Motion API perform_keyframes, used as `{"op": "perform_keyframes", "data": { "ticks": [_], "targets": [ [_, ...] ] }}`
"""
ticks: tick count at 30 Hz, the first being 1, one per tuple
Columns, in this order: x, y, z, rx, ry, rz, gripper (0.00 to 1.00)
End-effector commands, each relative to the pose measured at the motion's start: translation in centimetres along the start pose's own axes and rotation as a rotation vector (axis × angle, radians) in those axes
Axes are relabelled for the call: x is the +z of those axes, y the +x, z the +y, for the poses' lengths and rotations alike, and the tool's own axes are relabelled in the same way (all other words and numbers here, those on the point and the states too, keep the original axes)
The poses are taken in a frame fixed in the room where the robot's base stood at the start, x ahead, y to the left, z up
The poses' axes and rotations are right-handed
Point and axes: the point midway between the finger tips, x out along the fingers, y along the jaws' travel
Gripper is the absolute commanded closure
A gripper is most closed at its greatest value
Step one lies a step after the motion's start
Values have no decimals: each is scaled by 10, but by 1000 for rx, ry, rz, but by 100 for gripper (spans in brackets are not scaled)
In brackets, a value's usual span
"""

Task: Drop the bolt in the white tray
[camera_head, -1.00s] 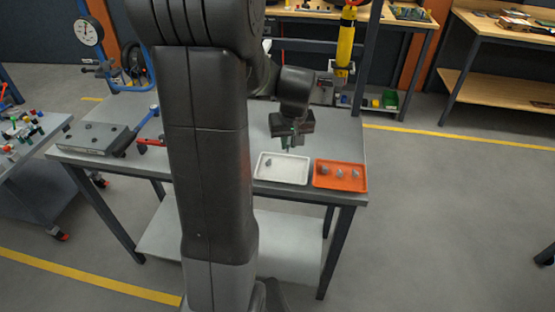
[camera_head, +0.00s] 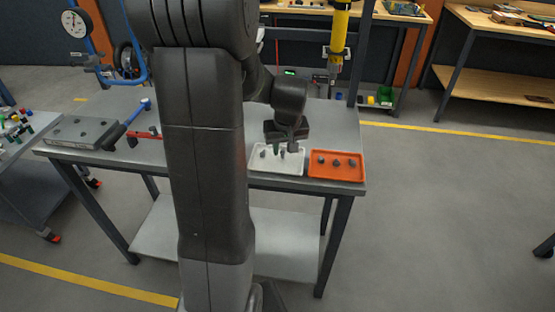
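The white tray (camera_head: 262,168) sits near the front edge of the grey table. A small dark grey piece (camera_head: 263,154) lies in its left part. Another small dark piece, which looks like the bolt (camera_head: 283,155), is in the middle of the tray, just below my fingertips. Both are too small to make out well. My gripper (camera_head: 285,149) points down low over the white tray, its two fingers spread apart. I see nothing held between them.
An orange tray (camera_head: 337,177) with three small grey pieces stands close to the right of the white tray. A grey plate (camera_head: 80,132) with small parts, a blue-handled tool (camera_head: 128,124) and a red tool (camera_head: 142,135) lie at the left. My arm hides the table's middle.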

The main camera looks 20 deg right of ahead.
Motion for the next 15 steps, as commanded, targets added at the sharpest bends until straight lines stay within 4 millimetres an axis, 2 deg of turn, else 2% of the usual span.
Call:
{"op": "perform_keyframes", "data": {
  "ticks": [10,15],
  "targets": [
    [0,-1,0,0,0,1,60],
    [-1,-16,0,2,0,4,60]
  ]
}}
